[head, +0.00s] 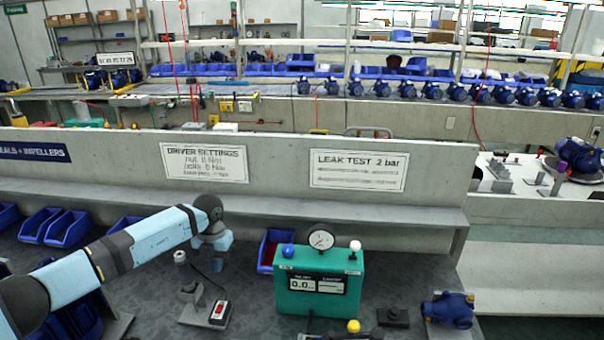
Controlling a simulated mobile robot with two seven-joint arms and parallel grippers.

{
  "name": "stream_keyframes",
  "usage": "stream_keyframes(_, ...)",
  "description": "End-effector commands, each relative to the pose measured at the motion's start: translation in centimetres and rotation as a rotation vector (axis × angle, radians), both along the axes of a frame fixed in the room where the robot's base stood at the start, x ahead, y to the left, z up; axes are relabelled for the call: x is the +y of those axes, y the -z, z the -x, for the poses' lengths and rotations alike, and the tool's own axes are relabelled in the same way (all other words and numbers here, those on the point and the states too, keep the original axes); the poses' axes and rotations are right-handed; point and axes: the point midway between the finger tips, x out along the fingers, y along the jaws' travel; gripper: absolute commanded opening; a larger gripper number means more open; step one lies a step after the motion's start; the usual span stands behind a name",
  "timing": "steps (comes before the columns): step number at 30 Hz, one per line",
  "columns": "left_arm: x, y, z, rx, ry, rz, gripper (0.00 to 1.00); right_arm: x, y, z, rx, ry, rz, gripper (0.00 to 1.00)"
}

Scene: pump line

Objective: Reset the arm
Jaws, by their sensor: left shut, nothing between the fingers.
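My left arm (150,238) comes in from the left, light blue with dark joints, and bends down at its wrist. My left gripper (217,264) hangs below the wrist above the grey bench, small and partly hidden. It is shut with nothing in it. It is beside a grey upright tool on a stand (184,272) and left of the green leak-test box (318,285). My right gripper is not in view.
A round gauge (321,237) tops the green box. A red-switch unit (219,312) lies in front of the gripper. A blue pump (449,309) stands at right. Blue bins (68,227) line the left, and a low wall (280,205) stands behind.

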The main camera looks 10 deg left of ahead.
Motion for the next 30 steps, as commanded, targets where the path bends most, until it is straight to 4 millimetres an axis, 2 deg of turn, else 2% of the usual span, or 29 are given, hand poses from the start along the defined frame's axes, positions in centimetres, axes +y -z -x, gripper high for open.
stream_keyframes(2, -2.0, 0.8, 0.4, -0.015, 0.019, 0.062, 0.00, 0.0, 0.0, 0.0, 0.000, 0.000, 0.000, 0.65)
stream_keyframes(5, -6.8, 2.1, 1.4, -0.062, 0.053, 0.233, 0.00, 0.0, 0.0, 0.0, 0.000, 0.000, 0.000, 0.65)
stream_keyframes(8, -13.8, 2.6, 3.3, -0.139, 0.065, 0.504, 0.00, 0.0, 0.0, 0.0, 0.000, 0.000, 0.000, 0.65)
stream_keyframes(9, -16.8, 2.2, 4.2, -0.174, 0.054, 0.633, 0.00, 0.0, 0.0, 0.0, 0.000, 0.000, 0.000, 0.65)
stream_keyframes(11, -21.1, 1.1, 5.6, -0.231, 0.014, 0.836, 0.00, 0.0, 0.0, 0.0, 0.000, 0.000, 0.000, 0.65)
stream_keyframes(12, -23.6, -0.2, 6.6, -0.273, -0.032, 0.975, 0.00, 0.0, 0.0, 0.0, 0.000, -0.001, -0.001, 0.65)
stream_keyframes(15, -27.4, -4.0, 8.3, -0.372, -0.211, 1.287, 0.00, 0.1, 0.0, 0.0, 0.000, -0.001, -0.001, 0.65)
stream_keyframes(16, -27.9, -5.2, 8.7, -0.398, -0.280, 1.369, 0.00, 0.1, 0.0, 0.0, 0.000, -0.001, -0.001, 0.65)
stream_keyframes(19, -27.8, -8.7, 9.6, -0.483, -0.564, 1.599, 0.00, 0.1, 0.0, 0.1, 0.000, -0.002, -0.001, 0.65)
stream_keyframes(21, -26.2, -10.3, 10.1, -0.532, -0.804, 1.708, 0.00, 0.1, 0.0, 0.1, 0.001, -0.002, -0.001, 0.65)
stream_keyframes(23, -24.1, -10.8, 10.6, -0.562, -1.031, 1.764, 0.00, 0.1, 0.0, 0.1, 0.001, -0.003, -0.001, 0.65)
stream_keyframes(26, -19.9, -10.1, 12.1, -0.586, -1.438, 1.770, 0.00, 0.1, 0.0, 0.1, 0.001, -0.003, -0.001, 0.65)
stream_keyframes(29, -15.6, -7.7, 14.9, -0.568, -1.851, 1.660, 0.00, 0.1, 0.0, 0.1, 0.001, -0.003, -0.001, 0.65)
stream_keyframes(30, -14.1, -6.4, 16.4, -0.549, -2.010, 1.584, 0.00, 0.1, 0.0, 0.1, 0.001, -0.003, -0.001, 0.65)
